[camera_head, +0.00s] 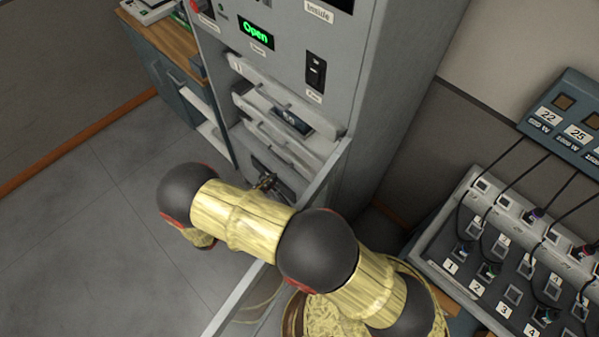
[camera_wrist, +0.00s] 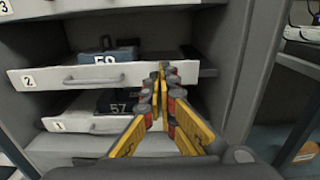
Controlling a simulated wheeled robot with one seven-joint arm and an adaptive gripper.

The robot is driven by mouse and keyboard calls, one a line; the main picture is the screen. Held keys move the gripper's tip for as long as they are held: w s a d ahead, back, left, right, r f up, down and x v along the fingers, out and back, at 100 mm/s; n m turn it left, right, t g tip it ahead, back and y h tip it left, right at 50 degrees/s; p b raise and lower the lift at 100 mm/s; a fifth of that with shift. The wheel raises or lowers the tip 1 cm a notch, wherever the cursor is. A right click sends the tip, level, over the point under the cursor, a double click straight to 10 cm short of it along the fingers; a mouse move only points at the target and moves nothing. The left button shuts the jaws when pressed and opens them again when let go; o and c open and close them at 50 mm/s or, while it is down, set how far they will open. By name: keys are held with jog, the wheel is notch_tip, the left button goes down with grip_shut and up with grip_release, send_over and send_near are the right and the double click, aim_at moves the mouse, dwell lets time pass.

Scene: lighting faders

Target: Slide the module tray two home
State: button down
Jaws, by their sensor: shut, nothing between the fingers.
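Module tray two (camera_wrist: 100,74) has a white front with a "2" label and a grey bar handle. In the wrist view it stands out of the cabinet, with a dark module (camera_wrist: 104,56) on it. My gripper (camera_wrist: 163,68) is shut and empty. Its fingertips overlap the right part of tray two's front, right of the handle; I cannot tell whether they touch it. In the head view my gripper (camera_head: 267,182) is at the lower part of the cabinet, partly hidden by my arm.
Tray one (camera_wrist: 90,124), with module 57 (camera_wrist: 118,104), is below tray two. Tray three (camera_wrist: 45,8) is above. The grey cabinet (camera_head: 375,70) has a green "Open" display (camera_head: 256,33). An open door (camera_head: 240,300) stands beside my arm. A patch panel (camera_head: 500,245) is at right.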

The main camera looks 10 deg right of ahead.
jog(key=b, duration=0.4)
send_near(306, 158)
jog(key=b+x, duration=0.2)
jog(key=x, duration=0.4)
jog(key=shift+w+d+f, duration=0.1)
jog(key=shift+w+d, duration=0.15)
jog(key=shift+d, duration=0.05)
jog(key=x, duration=0.3)
dwell(0.5)
jog(key=shift+a, duration=0.25)
jog(key=p+v, duration=0.1)
jog(key=v, duration=1.2)
jog(key=shift+s+a, duration=0.2)
jog(key=shift+s, duration=0.1)
